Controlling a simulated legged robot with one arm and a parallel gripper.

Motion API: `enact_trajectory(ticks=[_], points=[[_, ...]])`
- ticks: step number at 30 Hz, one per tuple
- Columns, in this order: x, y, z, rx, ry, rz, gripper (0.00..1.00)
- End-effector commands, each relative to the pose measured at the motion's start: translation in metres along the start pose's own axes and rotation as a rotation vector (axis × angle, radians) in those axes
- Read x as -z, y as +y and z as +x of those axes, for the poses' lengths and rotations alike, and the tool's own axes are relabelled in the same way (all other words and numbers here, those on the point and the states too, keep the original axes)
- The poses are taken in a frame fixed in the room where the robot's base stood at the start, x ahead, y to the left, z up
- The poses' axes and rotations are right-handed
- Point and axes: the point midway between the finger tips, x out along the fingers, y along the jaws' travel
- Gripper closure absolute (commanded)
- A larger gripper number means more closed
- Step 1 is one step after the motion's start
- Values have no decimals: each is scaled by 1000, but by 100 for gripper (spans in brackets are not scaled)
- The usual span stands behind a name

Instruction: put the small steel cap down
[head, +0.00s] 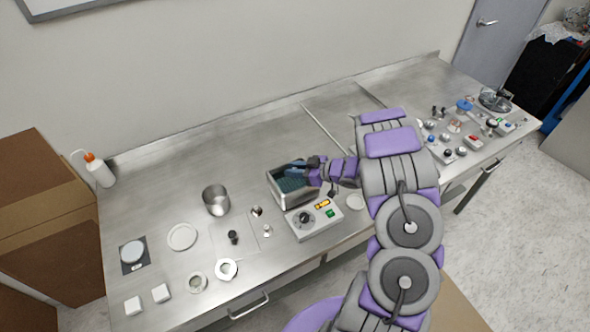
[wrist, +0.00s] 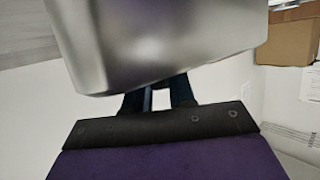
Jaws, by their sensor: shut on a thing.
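My gripper (head: 304,166) is at the far rim of an open steel box (head: 302,200) with a dark teal inside, near the middle of the bench. In the wrist view, a brushed-steel body (wrist: 160,45) with a rounded lower edge fills the top and hides the fingertips of my gripper (wrist: 160,96). My gripper is shut on a steel thing; I cannot tell whether it is the cap or the box. A small steel piece (head: 257,211) stands on the bench left of the box, and another (head: 267,231) is just below it.
A control unit (head: 313,218) with a knob and lit display stands in front of the box. Several small parts crowd the bench's right end. Bare steel lies behind the beaker.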

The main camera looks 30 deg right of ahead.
Motion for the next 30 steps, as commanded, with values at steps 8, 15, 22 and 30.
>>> enact_trajectory(ticks=[8,15,22,30], points=[[-6,-1,4,1,-1,-1,100],[-12,1,4,2,1,0,100],[-11,1,4,2,1,0,57],[-10,-1,5,1,-1,-1,50]])
